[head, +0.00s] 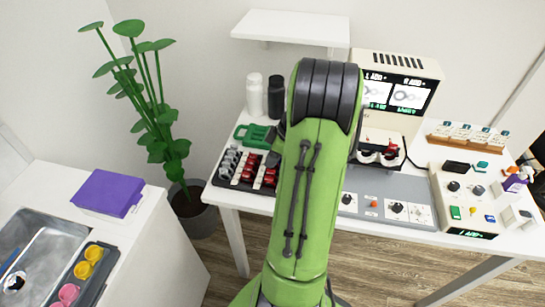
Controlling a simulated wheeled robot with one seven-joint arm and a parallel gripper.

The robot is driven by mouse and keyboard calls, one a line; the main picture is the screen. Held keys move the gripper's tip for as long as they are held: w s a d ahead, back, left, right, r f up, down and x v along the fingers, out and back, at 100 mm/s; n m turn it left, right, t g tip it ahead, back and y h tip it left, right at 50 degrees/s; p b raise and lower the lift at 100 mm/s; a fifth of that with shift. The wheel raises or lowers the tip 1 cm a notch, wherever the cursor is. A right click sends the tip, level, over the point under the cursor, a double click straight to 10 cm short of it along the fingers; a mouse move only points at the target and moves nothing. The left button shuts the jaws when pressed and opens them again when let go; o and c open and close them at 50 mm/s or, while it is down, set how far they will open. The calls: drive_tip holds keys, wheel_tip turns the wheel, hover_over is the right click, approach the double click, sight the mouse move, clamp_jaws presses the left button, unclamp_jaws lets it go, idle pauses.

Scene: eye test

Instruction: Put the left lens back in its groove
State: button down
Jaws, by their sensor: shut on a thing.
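My green arm fills the middle of the head view and hides much of the table behind it. My gripper is hidden behind the arm, so I cannot see its jaws or anything in them. A dark rack (223,181) at the table's left holds rows of grey and red lens-like pieces; my arm covers its right side.
A green case (252,134), a white bottle (254,96) and a black bottle (275,97) stand behind the rack. A grey control panel (418,190) and a cream control box (461,210) lie to the right. A shelf (290,25) hangs above the table.

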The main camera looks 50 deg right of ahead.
drive_tip(key=shift+f, duration=0.15)
drive_tip(key=shift+f+b, duration=1.05)
drive_tip(key=c, duration=1.1)
unclamp_jaws()
drive_tip(key=shift+r, duration=0.1)
drive_tip(key=p+v, duration=0.5)
drive_tip(key=v, duration=1)
drive_tip(key=shift+s+r+p, duration=0.25)
drive_tip(key=shift+r+p, duration=0.1)
drive_tip(key=shift+p, duration=0.05)
